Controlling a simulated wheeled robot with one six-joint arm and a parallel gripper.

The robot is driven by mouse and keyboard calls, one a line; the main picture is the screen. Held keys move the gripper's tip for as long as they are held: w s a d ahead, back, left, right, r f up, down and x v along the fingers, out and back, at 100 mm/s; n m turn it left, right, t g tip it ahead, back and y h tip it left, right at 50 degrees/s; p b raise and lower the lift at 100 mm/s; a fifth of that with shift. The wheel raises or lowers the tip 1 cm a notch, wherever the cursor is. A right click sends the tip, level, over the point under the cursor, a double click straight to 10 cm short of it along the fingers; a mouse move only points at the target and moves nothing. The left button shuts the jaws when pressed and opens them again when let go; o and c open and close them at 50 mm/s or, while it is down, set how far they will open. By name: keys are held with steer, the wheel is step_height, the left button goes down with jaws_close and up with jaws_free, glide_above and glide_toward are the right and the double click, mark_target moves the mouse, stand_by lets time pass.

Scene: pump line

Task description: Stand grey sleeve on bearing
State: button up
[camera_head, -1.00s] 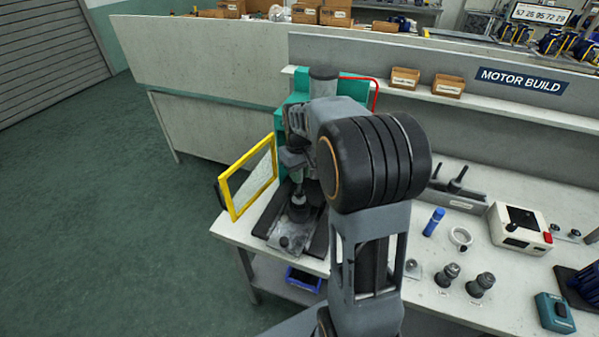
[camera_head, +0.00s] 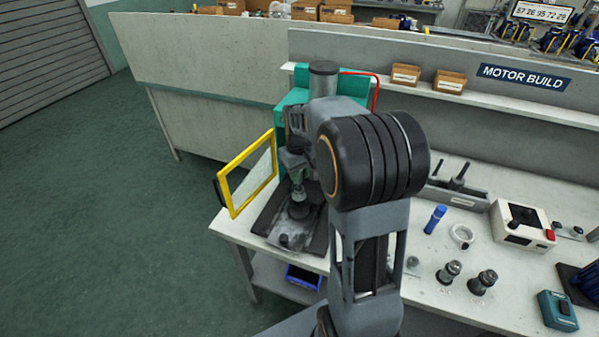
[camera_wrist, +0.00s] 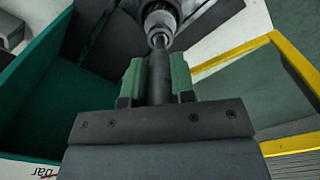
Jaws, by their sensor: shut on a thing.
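My gripper (camera_wrist: 158,82) has green fingers and is shut on the grey sleeve (camera_wrist: 159,78), a dark grey tube, in the wrist view. The bearing sits on a round metal part with a shaft tip (camera_wrist: 160,40), just beyond the sleeve's far end. I cannot tell whether sleeve and bearing touch, or make out the bearing's own edge. In the head view my gripper (camera_head: 298,176) is at the press, above the dark round part (camera_head: 299,202) on the press bed. The sleeve is too small and partly hidden there to make out.
The green press (camera_head: 292,97) stands close behind my gripper. Its yellow-framed guard (camera_head: 232,182) stands open at the left. Two stepped grey parts (camera_head: 482,283), a blue cylinder (camera_head: 434,220), a white ring (camera_head: 462,236) and a control box (camera_head: 521,228) stand to the right.

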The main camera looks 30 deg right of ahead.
steer(key=shift+f+b, duration=0.95)
steer(key=shift+f, duration=0.45)
steer(key=o, duration=1.1)
steer(key=shift+c, duration=0.2)
steer(key=shift+r, duration=0.1)
steer(key=shift+r+p, duration=2.5)
steer(key=shift+r, duration=0.45)
